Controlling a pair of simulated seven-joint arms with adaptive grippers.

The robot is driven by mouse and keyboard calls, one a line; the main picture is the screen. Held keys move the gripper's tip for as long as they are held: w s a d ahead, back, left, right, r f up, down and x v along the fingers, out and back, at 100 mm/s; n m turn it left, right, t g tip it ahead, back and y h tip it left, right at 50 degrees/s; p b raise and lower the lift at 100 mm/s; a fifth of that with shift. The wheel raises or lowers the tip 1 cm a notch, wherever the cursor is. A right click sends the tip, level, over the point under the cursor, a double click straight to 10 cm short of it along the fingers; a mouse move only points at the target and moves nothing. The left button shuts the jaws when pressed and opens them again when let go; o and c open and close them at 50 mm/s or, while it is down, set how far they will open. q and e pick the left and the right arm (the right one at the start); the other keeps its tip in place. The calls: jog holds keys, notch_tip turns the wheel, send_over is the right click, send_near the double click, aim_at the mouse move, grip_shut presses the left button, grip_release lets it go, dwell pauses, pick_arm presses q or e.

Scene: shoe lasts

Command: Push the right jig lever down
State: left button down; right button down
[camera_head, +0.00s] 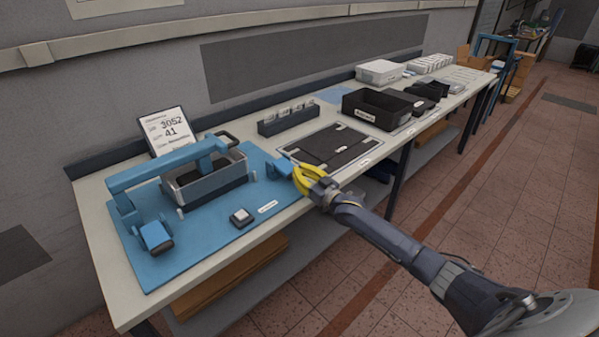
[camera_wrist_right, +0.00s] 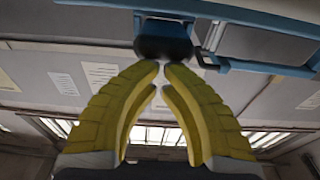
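The blue jig (camera_head: 190,222) stands on the bench at the left, with a blue crossbar (camera_head: 160,173) over a grey tray (camera_head: 207,187). At its front left a blue lever with a dark roller-like end (camera_head: 157,238) sits low. At the board's right edge a blue piece (camera_head: 279,169), apparently part of the right lever, is beside my right gripper (camera_head: 299,178). In the right wrist view a dark rounded knob (camera_wrist_right: 163,42) on a blue bar lies just beyond the yellow fingertips (camera_wrist_right: 163,70). The fingertips are nearly together with nothing between them. Contact cannot be told. My left gripper is not in view.
A small switch-like box (camera_head: 241,217) sits on the blue board. A dark panel (camera_head: 330,147) lies right of the jig. A divided black holder (camera_head: 288,121), a black bin (camera_head: 375,109) and a number sign (camera_head: 170,130) stand behind. The floor in front is clear.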

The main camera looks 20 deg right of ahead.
jog(key=shift+s+r, duration=0.1)
jog(key=shift+r, duration=0.3)
jog(key=f+v, duration=0.1)
jog(key=v, duration=0.8)
jog(key=shift+f, duration=0.3)
jog(key=shift+d, duration=0.1)
